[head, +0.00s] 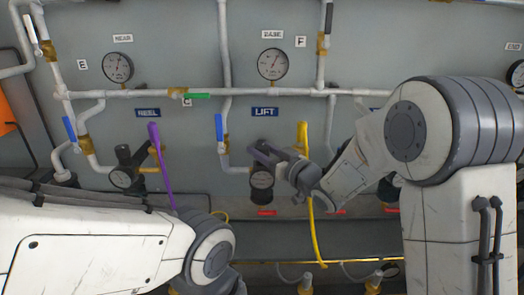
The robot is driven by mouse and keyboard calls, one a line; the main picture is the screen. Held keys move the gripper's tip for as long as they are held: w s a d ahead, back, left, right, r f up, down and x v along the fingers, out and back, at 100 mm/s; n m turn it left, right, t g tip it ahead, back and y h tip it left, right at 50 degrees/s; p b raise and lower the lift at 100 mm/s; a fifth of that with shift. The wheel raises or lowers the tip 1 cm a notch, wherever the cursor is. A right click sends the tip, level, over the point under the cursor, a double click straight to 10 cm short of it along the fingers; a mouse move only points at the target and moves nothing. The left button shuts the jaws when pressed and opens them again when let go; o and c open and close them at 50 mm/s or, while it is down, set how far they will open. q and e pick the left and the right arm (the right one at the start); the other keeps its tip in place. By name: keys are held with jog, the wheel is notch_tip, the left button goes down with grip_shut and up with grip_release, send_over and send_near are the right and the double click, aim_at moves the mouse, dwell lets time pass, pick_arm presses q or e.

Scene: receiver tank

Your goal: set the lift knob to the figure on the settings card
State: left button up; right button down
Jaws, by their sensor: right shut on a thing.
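My right gripper (264,154) reaches in from the right, just below the blue LIFT sign (264,112). It is shut at the top of the lift regulator, on the lift knob, which its jaws mostly hide. The regulator's small dial (262,180) shows just under the jaws, too small to read. My left arm crosses the lower left, and its gripper is not visible. I cannot make out a settings card.
A similar regulator with a dark knob (123,154) stands under the REEL sign (147,113). A purple hose (161,165) and a yellow hose (316,235) hang nearby. White pipes, a blue-handled valve (219,127) and a round gauge (272,64) surround the lift regulator.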

jog(key=shift+s+a+f+m+t+h+b, duration=0.1)
jog(key=shift+a+f+m+t+h+b, duration=0.05)
jog(key=shift+m+t+h+b, duration=1.05)
jog(key=shift+m+h+b, duration=0.3)
jog(key=shift+h+b, duration=0.55)
jog(key=shift+m+t+h+b, duration=0.35)
jog(key=shift+m+h, duration=0.45)
jog(key=shift+h, duration=0.35)
jog(key=shift+a+m+h, duration=0.1)
jog(key=shift+m+h, duration=0.3)
jog(key=shift+h, duration=0.2)
jog(key=h, duration=0.1)
jog(key=m+h+p, duration=0.1)
jog(key=shift+r+m+t+h, duration=0.25)
jog(key=shift+m+t+h, duration=0.05)
jog(key=shift+t+h, duration=0.1)
jog(key=m+h+p, duration=0.2)
jog(key=h, duration=0.1)
jog(key=m+g+h+p, duration=0.1)
jog(key=m+h+p, duration=0.1)
jog(key=h+p, duration=0.1)
jog(key=shift+r+p, duration=0.15)
jog(key=shift+p, duration=0.15)
jog(key=shift+d+m+g+h+p, duration=0.1)
jog(key=shift+m+g+h+p, duration=0.55)
jog(key=shift+h, duration=0.45)
jog(key=shift+d+m+g+h+p, duration=0.1)
jog(key=shift+m+g+h+p, duration=0.3)
jog(key=shift+m+h+p, duration=0.5)
